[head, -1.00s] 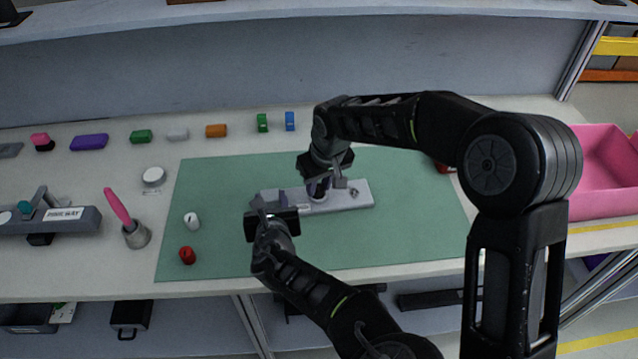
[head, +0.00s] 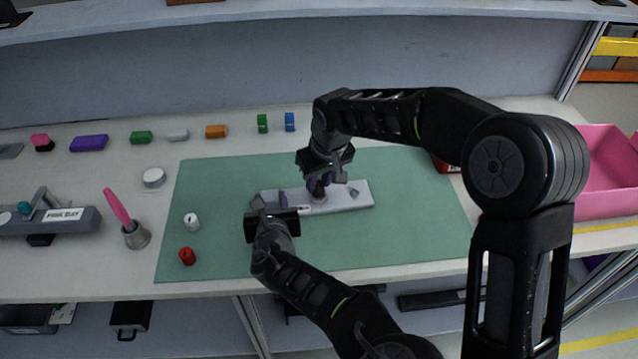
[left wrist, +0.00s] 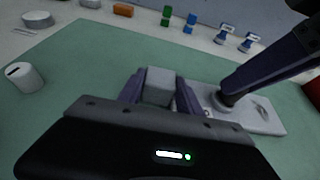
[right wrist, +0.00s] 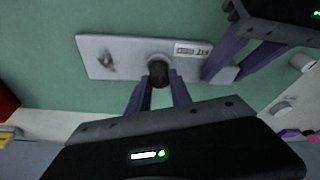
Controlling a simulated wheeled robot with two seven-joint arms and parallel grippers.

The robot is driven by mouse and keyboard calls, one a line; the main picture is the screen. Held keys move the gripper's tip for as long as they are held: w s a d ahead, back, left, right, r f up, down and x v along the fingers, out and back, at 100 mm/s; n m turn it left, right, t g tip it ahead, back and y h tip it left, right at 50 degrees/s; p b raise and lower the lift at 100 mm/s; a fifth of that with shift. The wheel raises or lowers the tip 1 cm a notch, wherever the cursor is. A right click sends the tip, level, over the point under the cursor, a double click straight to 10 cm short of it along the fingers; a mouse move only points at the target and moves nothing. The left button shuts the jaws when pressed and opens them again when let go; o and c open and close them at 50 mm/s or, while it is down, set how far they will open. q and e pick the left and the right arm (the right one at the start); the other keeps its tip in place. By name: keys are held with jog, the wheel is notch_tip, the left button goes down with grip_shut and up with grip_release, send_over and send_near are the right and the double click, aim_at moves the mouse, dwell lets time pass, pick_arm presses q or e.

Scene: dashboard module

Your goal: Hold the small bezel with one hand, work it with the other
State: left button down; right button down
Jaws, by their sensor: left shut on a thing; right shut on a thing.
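The small bezel is a flat light-grey plate (head: 345,196) on the green mat. It shows in the left wrist view (left wrist: 262,117) and the right wrist view (right wrist: 120,55), with a small white label and a dark round knob (right wrist: 158,73). My left gripper (head: 268,208) is shut on the grey block (left wrist: 158,86) at the bezel's left end. My right gripper (head: 318,188) comes down from above and is shut on the knob; its fingers (right wrist: 158,95) stand on both sides of it. Fingers partly hide the knob in the head view.
A white cap (head: 192,221) and a red cap (head: 187,256) lie on the mat (head: 225,185) at left. A pink-handled brush (head: 118,207) stands in a cup. Several coloured blocks line the back. A pink bin (head: 605,170) is at right. The mat's front right is clear.

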aim_at(319, 185)
jog(key=shift+r, duration=2.25)
pick_arm(q)
jog(key=c, duration=0.7)
grip_release()
notch_tip(319, 185, up, 10)
